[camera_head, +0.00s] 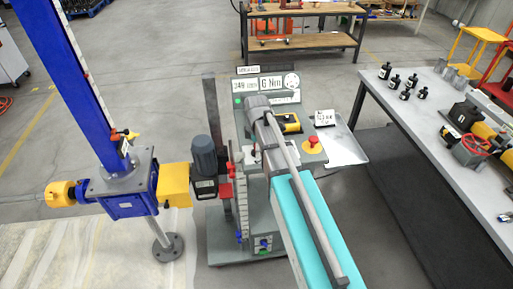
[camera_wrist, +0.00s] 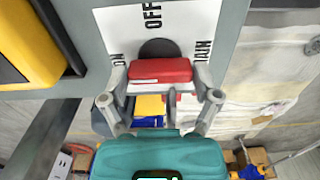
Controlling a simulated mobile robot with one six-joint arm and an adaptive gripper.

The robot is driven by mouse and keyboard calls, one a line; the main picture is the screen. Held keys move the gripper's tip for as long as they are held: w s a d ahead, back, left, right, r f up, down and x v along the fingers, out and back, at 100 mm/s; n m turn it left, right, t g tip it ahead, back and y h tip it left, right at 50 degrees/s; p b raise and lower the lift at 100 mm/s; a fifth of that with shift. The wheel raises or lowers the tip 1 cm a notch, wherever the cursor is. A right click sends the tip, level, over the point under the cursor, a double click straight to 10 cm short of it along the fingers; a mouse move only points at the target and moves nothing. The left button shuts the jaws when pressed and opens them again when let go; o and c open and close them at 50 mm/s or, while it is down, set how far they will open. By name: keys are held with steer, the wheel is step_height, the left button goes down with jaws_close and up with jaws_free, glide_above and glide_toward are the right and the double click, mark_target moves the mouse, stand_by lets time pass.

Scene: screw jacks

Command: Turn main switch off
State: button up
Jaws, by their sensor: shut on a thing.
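The main switch's red handle (camera_wrist: 160,70) sits in front of a dark round hub on a white label plate (camera_wrist: 190,20) in the wrist view. The plate reads OFF at the top middle, ON at the left and MAIN at the right. The handle lies crosswise, its ends toward ON and MAIN. My gripper (camera_wrist: 160,80) has one finger at each end of the handle and is shut on it. In the head view my arm covers the switch and most of the gripper, over the control stand (camera_head: 241,113).
The stand carries displays (camera_head: 270,84), a yellow-and-black device (camera_head: 288,122) and a red emergency button (camera_head: 312,141) close right of my arm. A blue screw jack (camera_head: 128,190) with a grey motor (camera_head: 204,157) stands left. A workbench (camera_head: 440,135) is at right.

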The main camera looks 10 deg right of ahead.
steer(key=shift+m, duration=0.3)
steer(key=m, duration=0.8)
steer(key=shift+m, duration=0.4)
steer(key=m, duration=0.4)
steer(key=shift+m, duration=2.2)
steer(key=o, duration=1)
steer(key=shift+c, duration=0.2)
steer(key=shift+n, duration=0.3)
